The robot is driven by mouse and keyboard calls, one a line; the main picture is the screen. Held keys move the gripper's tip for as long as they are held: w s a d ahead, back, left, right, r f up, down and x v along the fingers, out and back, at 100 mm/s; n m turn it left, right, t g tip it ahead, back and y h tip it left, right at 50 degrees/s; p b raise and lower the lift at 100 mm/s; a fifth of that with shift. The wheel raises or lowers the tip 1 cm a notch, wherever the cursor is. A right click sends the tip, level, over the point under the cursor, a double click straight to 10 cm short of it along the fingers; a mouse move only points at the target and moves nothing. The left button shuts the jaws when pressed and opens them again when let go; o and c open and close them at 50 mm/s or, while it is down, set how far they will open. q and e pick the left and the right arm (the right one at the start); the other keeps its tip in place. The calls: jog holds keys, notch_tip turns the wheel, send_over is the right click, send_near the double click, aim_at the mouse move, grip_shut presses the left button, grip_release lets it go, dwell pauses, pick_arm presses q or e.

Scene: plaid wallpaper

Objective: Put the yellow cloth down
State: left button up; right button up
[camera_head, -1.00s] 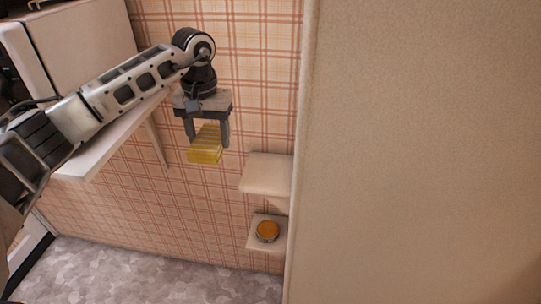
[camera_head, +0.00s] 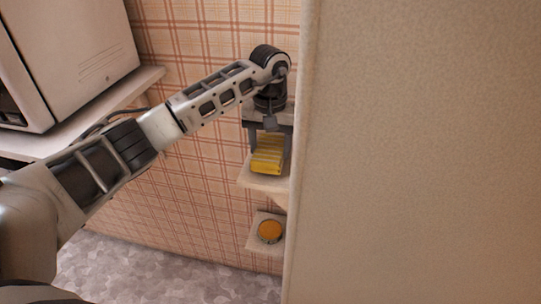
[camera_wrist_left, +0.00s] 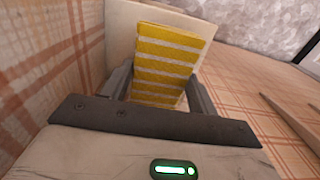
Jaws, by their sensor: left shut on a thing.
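The yellow cloth (camera_head: 267,156) is a folded block with pale stripes. My left gripper (camera_head: 269,150) is shut on it and holds it at the upper wall shelf (camera_head: 258,184). In the left wrist view the cloth (camera_wrist_left: 168,62) sits between the two fingers, with the pale shelf (camera_wrist_left: 120,22) behind it. I cannot tell whether the cloth touches the shelf. My right gripper is not in view.
A lower small shelf (camera_head: 257,244) holds a round orange-topped item (camera_head: 270,231). A large beige panel (camera_head: 420,150) stands close on the right. A white appliance (camera_head: 75,55) rests on a longer shelf (camera_head: 150,76) at left.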

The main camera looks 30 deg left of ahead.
pick_arm(q)
notch_tip(320, 180, down, 2)
jog(key=shift+f+b, duration=0.25)
jog(key=shift+b, duration=0.15)
jog(key=shift+f, duration=0.15)
jog(key=shift+s+a, duration=0.1)
jog(key=o, duration=0.9)
jog(key=shift+o, duration=0.2)
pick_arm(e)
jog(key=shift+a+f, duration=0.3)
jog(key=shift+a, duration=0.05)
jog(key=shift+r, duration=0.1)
